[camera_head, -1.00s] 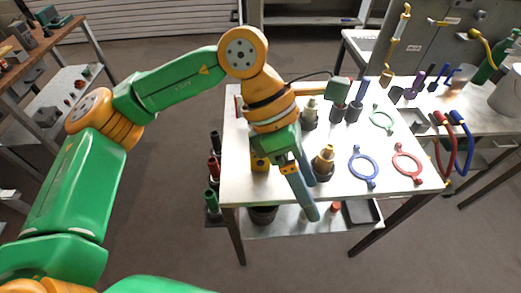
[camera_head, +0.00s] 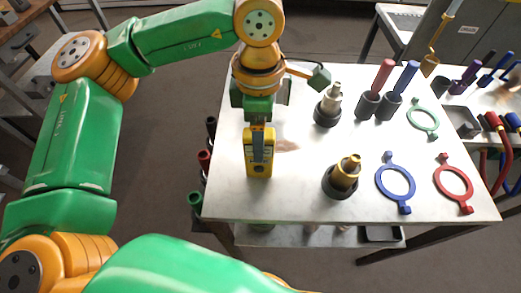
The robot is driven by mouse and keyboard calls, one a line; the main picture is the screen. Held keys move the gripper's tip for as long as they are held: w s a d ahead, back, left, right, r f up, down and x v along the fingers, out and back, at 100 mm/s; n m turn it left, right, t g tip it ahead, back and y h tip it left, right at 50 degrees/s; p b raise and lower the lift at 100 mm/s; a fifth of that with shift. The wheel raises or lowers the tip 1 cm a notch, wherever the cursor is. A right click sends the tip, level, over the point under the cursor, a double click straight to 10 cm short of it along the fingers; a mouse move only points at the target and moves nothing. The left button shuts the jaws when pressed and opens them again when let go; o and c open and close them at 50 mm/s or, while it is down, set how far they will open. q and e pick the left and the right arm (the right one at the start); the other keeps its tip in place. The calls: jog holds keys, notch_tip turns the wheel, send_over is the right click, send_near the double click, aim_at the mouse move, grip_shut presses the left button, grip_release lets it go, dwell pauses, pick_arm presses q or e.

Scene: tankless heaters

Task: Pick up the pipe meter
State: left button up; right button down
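The pipe meter appears to be the yellow handheld device with a dark round spot (camera_head: 259,166), on the left part of the metal table (camera_head: 300,203). My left gripper (camera_head: 262,148) points down over it. A finger overlaps the meter's upper face in this view. The fingers line up one behind the other, so their gap is hidden, and I cannot tell whether they touch the meter. My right gripper is not in view.
Right of the meter stand a brass fitting (camera_head: 342,176) and a grey-tipped fitting (camera_head: 328,106) on dark bases. Red (camera_head: 383,77) and blue (camera_head: 406,78) handled tools stand behind. Blue (camera_head: 395,184), green (camera_head: 423,118) and red (camera_head: 453,183) rings lie farther right.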

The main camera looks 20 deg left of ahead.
pick_arm(q)
notch_tip(320, 180, down, 3)
jog(key=shift+f, duration=0.1)
grip_shut()
dwell(0.3)
